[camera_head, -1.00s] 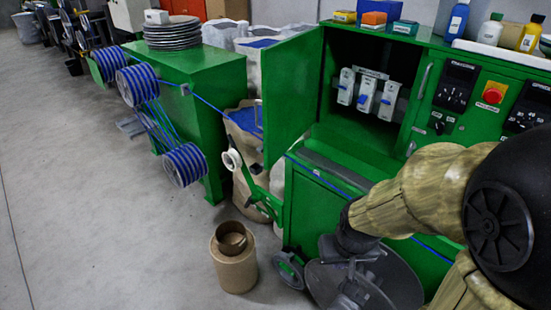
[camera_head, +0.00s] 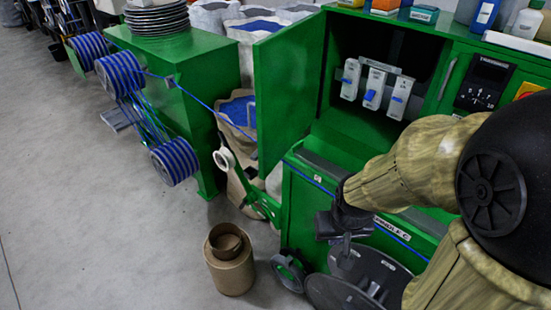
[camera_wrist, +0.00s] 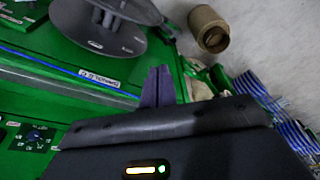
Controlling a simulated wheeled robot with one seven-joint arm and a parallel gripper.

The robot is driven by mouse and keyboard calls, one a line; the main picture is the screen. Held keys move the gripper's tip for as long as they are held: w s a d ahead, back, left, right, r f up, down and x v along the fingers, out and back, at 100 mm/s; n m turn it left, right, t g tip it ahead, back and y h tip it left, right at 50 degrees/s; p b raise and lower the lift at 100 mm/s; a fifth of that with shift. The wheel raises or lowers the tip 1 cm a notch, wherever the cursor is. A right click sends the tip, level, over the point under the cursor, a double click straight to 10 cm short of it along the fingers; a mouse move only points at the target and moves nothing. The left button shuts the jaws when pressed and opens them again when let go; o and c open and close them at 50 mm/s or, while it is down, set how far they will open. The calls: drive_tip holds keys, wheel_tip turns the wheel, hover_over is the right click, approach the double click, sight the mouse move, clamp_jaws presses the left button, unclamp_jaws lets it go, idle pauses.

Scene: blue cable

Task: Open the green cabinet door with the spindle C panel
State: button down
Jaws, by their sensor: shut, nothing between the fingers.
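The green machine cabinet (camera_head: 315,210) fills the right of the head view. Its upper green door (camera_head: 283,95) stands swung open to the left, showing a dark compartment with white-and-blue switches (camera_head: 373,88). A white label (camera_head: 392,228), seemingly reading SPINDLE C, is on the green front below; it also shows in the wrist view (camera_wrist: 100,78). My gripper (camera_head: 346,246) is low in front of the cabinet, above the dark reel, away from the open door. In the wrist view its fingers (camera_wrist: 158,88) are together and empty.
A dark grey reel (camera_head: 350,285) sits low in front of the cabinet. A brown cardboard cylinder (camera_head: 230,262) stands on the floor to its left. A green stand with blue cable spools (camera_head: 175,161) is further left. Blue cable (camera_head: 203,103) spans toward the cabinet. The left floor is clear.

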drive_tip(key=shift+s, duration=0.15)
drive_tip(key=w+d+f+n+t+y+b, duration=0.15)
drive_tip(key=w+n+t, duration=0.25)
drive_tip(key=w+n, duration=0.5)
drive_tip(key=w+d+n+t+y, duration=0.15)
drive_tip(key=w+n+t, duration=0.3)
drive_tip(key=w, duration=0.95)
drive_tip(key=a+f+n+y, duration=0.1)
drive_tip(key=n+y, duration=0.3)
drive_tip(key=n, duration=0.1)
drive_tip(key=s+a+f+n+g+y, duration=0.1)
drive_tip(key=n+y, duration=0.3)
drive_tip(key=n, duration=0.1)
drive_tip(key=a+f+n+y+b, duration=0.1)
drive_tip(key=n+y, duration=0.3)
drive_tip(key=n, duration=0.2)
drive_tip(key=shift+s+g, duration=0.25)
drive_tip(key=shift+s, duration=0.15)
drive_tip(key=shift+w+a, duration=0.1)
drive_tip(key=shift+a, duration=0.05)
